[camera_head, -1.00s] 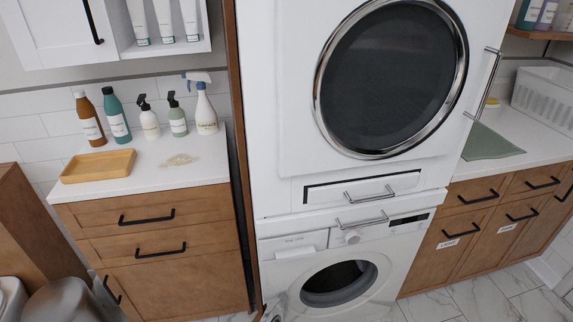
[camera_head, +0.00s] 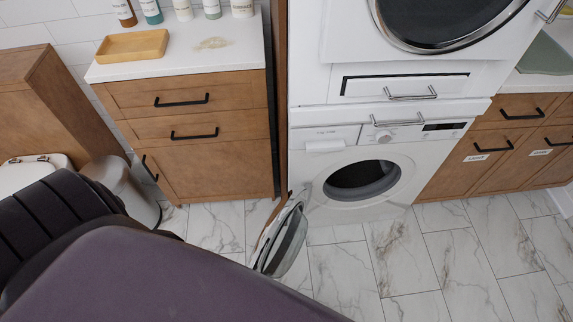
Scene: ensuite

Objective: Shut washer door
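The white washer (camera_head: 335,209) stands at the bottom of the stack, and its round drum opening (camera_head: 362,180) is uncovered. The washer door (camera_head: 285,240) is swung wide open toward me on its left-side hinge, with its glass bowl facing right. A large dark purple arm part of mine covers the lower left and lies close to the door's lower edge in the picture. I cannot tell whether it touches the door. Neither gripper shows.
The dryer (camera_head: 430,25) sits above the washer, with a handled drawer (camera_head: 410,85) between. A wooden cabinet (camera_head: 200,150) stands left, with a trash bin (camera_head: 128,185) beside it. The marble floor (camera_head: 400,260) in front and right is clear.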

